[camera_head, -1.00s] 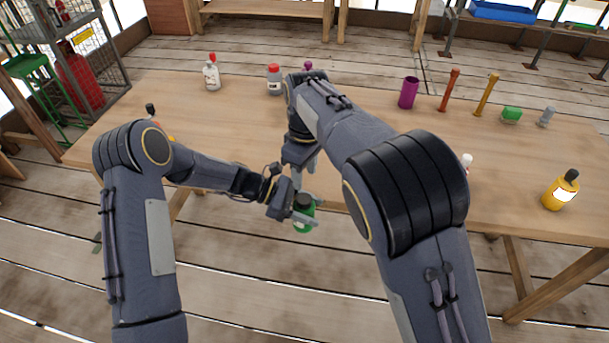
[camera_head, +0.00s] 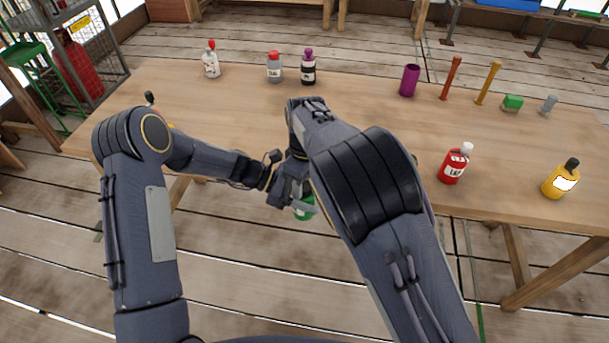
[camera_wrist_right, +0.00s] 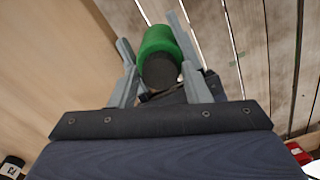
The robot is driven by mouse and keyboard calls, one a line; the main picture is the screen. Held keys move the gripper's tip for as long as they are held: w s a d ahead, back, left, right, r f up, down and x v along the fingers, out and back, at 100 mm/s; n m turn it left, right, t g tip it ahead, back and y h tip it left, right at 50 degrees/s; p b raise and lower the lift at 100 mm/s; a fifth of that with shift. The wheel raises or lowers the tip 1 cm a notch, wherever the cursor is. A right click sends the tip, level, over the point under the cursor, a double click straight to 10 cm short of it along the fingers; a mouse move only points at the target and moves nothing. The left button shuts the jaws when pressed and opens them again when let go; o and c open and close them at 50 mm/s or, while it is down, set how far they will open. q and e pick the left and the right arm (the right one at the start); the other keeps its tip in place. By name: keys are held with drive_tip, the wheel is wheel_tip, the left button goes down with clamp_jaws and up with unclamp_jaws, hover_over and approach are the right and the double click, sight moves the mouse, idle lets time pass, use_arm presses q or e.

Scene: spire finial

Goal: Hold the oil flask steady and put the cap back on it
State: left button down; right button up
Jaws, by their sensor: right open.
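A green flask (camera_head: 304,212) is held off the table's front edge by my left gripper (camera_head: 296,198), whose fingers sit on either side of it. In the right wrist view the flask's green body (camera_wrist_right: 158,40) shows with a dark round cap-like end (camera_wrist_right: 160,71) facing my right gripper. I cannot tell whether this dark part is fully seated. My right gripper (camera_wrist_right: 157,66) is open, with one pale finger on each side of the dark end; contact is not clear. In the head view my right arm hides most of the right gripper and the flask's top.
On the wooden table (camera_head: 240,120) stand a red bottle (camera_head: 453,166) and a yellow bottle (camera_head: 560,182) at right. White (camera_head: 211,62), grey (camera_head: 275,68) and black (camera_head: 308,70) bottles stand at the back. A purple cup (camera_head: 409,80) is back right. The table's middle is clear.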

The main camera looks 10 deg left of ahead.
drive_tip(key=c, duration=0.8)
drive_tip(key=m, duration=0.3)
drive_tip(key=o, duration=1.1)
drive_tip(key=shift+a, duration=0.1)
drive_tip(key=shift+s, duration=0.1)
